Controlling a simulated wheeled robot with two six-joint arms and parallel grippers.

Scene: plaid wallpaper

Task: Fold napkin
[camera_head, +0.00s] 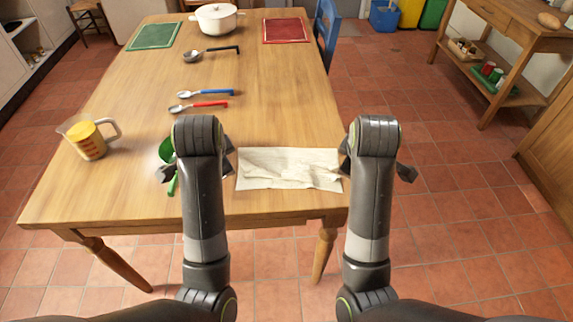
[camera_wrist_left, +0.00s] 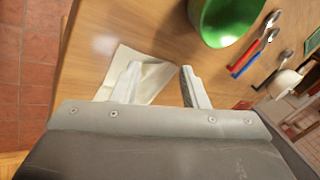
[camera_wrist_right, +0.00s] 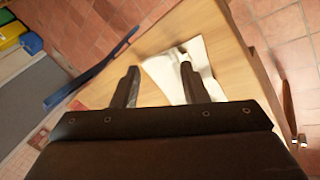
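The cream napkin (camera_head: 285,168) lies on the wooden table near its front right edge, between my two grippers. Its surface looks rumpled, with a fold or ridge across its middle. My left gripper is at the napkin's left side, its tips largely hidden by the arm in the head view; in the left wrist view its fingers (camera_wrist_left: 158,85) are apart, with the napkin (camera_wrist_left: 150,80) beyond them. My right gripper is at the napkin's right side; in the right wrist view its fingers (camera_wrist_right: 158,85) are apart, one overlapping the napkin (camera_wrist_right: 200,62) in view. I cannot tell whether any finger touches it.
A green bowl or cup (camera_wrist_left: 225,15) stands close to my left gripper. A measuring jug (camera_head: 88,140) is at the left edge. Red (camera_head: 198,105) and blue (camera_head: 207,93) spoons, a ladle (camera_head: 212,53), a white pot (camera_head: 217,18) and two placemats lie farther back.

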